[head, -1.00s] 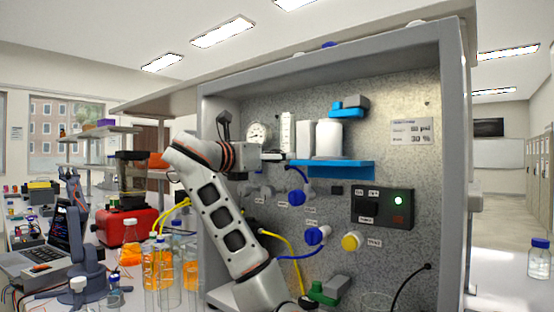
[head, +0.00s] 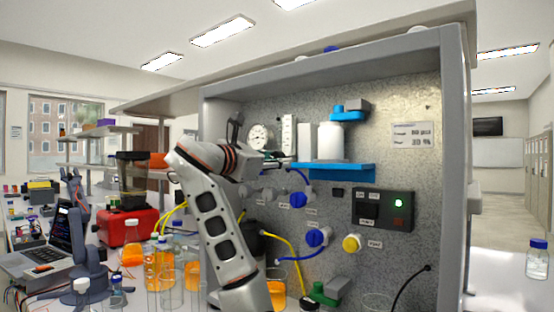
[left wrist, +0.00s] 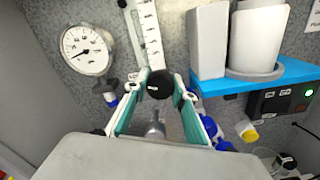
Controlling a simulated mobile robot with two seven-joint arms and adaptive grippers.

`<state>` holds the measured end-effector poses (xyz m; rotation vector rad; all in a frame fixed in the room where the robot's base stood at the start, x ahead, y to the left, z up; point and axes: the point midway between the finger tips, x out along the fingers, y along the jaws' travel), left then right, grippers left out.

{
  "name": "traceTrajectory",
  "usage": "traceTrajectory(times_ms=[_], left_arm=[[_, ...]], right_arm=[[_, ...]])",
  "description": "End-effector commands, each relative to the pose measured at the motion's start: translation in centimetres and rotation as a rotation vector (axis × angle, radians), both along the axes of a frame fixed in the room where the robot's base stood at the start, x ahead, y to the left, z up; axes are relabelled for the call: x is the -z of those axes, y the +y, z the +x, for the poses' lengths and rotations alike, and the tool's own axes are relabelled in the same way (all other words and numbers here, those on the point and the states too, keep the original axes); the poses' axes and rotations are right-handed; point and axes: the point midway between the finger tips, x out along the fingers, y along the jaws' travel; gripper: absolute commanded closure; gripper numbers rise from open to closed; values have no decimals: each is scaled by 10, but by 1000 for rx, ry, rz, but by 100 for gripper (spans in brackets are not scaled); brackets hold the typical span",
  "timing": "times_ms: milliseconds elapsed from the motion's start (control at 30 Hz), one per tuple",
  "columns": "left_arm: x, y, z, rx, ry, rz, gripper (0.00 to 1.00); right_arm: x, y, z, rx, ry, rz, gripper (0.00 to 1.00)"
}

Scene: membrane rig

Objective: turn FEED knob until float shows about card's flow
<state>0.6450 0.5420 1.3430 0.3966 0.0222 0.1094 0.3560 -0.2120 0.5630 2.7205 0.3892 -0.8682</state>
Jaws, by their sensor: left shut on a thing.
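In the left wrist view, my left gripper (left wrist: 160,80) has its teal-padded fingers on both sides of a round black knob (left wrist: 159,86) below the flow scale, shut on it. The knob's small label is too small to read. The white flow scale (left wrist: 149,32) stands upright just above the knob; its float cannot be made out. It also shows in the head view (head: 288,133). My left gripper (head: 278,162) shows in the head view at the panel, below the scale. The card (head: 412,135) is at the panel's upper right; its text is blurred. My right gripper is not in view.
A round gauge (left wrist: 87,49) is left of the scale. A blue shelf (head: 335,168) with white canisters is to the right. Blue valves (head: 317,237), a yellow knob (head: 352,243) and a switch box (head: 383,209) with a green light sit lower. Glassware with orange liquid (head: 160,270) crowds the left bench.

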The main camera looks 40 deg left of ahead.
Motion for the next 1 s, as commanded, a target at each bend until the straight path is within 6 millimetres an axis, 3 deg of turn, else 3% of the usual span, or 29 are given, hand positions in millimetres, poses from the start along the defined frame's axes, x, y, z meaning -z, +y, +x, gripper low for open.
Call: traceTrajectory(times_ms=[67, 100, 167, 633, 1000], left_arm=[[0, 0, 0, -1, 0, -1, 96], [0, 0, 0, -1, 0, -1, 72], [0, 0, 0, -1, -1, -2, 58], [0, 0, -9, -2, -1, -2, 58], [0, -7, -80, -7, -2, 1, 58]], right_arm=[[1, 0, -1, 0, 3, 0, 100], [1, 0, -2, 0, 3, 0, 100], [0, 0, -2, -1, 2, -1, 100], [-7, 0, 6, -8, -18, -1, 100], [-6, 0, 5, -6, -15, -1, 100]])
